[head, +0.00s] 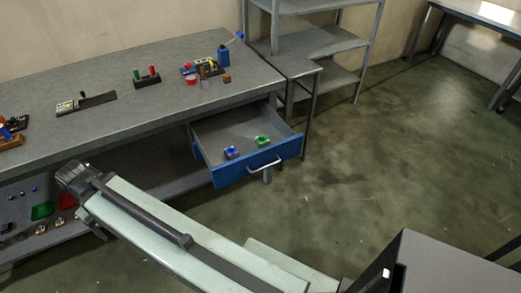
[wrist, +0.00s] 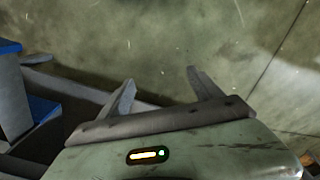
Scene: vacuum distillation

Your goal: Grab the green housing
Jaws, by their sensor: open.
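The green housing (head: 262,140) sits in the open blue drawer (head: 258,166) under the workbench, in the head view. It is small and lies near the drawer's front, to the right of a similar blue housing (head: 231,152). My gripper (wrist: 160,80) shows in the wrist view with its two fingers spread apart and nothing between them. Bare floor lies beyond the fingertips. The green housing does not show in the wrist view. In the head view I cannot make out the fingers; my arm lies in front of the bench, left of and apart from the drawer.
The workbench (head: 120,122) carries several small tools and parts. A lower shelf at left holds a green tray (head: 42,210) and a red tray (head: 67,202). Grey shelving (head: 335,42) stands behind the drawer. The floor (head: 400,150) to the right is clear.

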